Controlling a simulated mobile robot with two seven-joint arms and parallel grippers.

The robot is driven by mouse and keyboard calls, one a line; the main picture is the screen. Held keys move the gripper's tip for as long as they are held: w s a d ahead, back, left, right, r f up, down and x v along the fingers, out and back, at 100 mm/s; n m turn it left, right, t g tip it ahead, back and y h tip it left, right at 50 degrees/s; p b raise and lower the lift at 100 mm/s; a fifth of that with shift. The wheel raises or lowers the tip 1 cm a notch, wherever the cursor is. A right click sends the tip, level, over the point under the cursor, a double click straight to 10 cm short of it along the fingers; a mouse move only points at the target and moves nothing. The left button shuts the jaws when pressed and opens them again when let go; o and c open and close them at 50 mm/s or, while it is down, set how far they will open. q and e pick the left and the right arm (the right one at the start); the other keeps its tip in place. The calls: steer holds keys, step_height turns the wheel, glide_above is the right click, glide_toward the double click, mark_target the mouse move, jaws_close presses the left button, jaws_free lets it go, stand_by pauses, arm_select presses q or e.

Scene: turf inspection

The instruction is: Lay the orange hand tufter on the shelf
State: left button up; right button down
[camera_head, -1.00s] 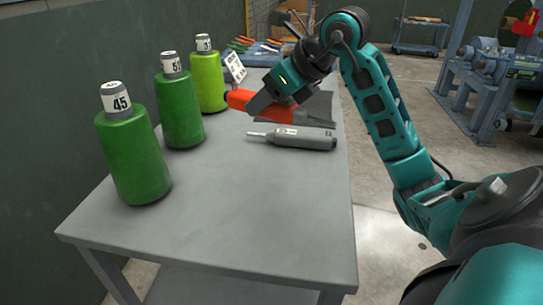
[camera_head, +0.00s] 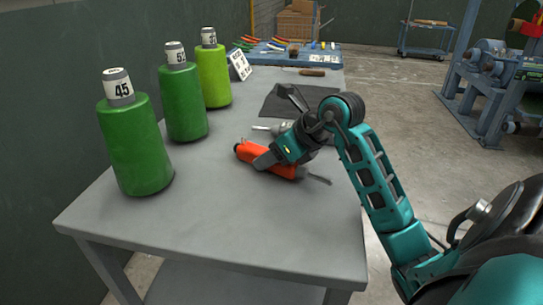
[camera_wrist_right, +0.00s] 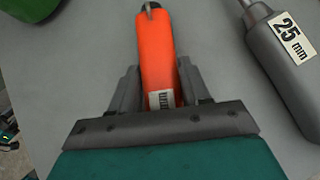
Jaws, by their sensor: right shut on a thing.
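The orange hand tufter (camera_head: 250,152) is in my right gripper (camera_head: 268,164), just above the grey tabletop or on it; I cannot tell which. In the right wrist view the tufter (camera_wrist_right: 157,45) lies between the two fingers (camera_wrist_right: 160,88), which are shut on its sides. A small white label shows on its body. Its tip points to the right in the head view. A lower grey shelf (camera_head: 235,290) shows in part beneath the tabletop (camera_head: 225,215). My left gripper is not in view.
Several green cones stand along the table's left side, the nearest marked 45 (camera_head: 138,150). A grey tool (camera_head: 265,128), marked 25 mm in the right wrist view (camera_wrist_right: 287,65), lies just behind the tufter. The table's front is clear.

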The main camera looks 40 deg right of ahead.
steer(key=c, duration=0.5)
jaws_free()
